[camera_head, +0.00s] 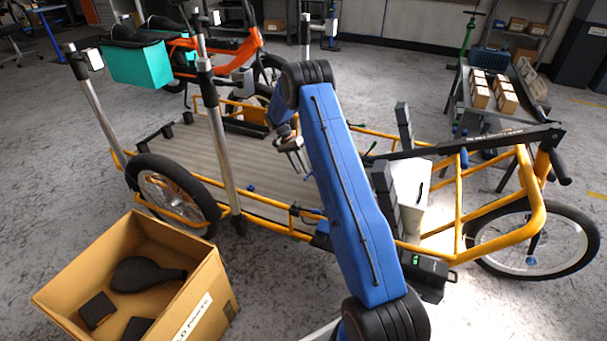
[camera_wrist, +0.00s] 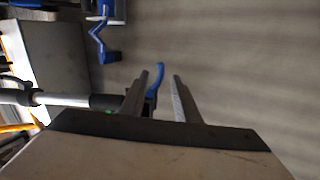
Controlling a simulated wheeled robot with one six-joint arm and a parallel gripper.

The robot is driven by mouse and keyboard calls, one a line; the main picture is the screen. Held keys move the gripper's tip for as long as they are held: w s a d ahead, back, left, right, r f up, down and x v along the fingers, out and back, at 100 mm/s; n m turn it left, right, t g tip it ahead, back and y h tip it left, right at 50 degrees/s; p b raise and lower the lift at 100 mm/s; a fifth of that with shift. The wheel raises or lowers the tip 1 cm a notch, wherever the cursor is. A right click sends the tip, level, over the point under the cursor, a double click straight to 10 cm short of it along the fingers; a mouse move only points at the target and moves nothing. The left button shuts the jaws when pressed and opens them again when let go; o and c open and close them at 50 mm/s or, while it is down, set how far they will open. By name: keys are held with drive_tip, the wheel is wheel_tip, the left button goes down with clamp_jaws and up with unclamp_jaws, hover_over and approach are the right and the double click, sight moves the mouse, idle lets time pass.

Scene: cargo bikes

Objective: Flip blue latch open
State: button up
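A small blue latch lever (camera_wrist: 158,72) shows in the wrist view between the two fingers of my gripper (camera_wrist: 161,76). Its curved tip points up in the picture, and its base is dark and partly hidden by the left finger. The fingers are apart, with a gap on both sides of the lever; I cannot tell whether either touches it. In the head view my gripper (camera_head: 296,160) hangs over the wooden deck of the orange cargo bike (camera_head: 200,150), left of my blue arm. A small blue piece (camera_head: 308,176) shows just below the fingers there.
A second blue bracket (camera_wrist: 104,40) and a dark-ended rod (camera_wrist: 75,100) lie left of the fingers in the wrist view. An open cardboard box (camera_head: 215,290) stands at front left. Upright posts (camera_head: 215,130) rise beside the deck. A cart with small boxes (camera_head: 493,95) is at right.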

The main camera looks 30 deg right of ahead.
drive_tip(key=shift+x, duration=1.55)
clamp_jaws()
drive_tip(key=shift+w+f+m, duration=0.1)
drive_tip(key=shift+w+m, duration=0.15)
drive_tip(key=shift+m, duration=0.55)
drive_tip(key=shift+w+f+m, duration=0.1)
drive_tip(key=shift+w+m, duration=0.15)
drive_tip(key=shift+m, duration=0.55)
unclamp_jaws()
drive_tip(key=v, duration=1.7)
drive_tip(key=shift+r, duration=0.25)
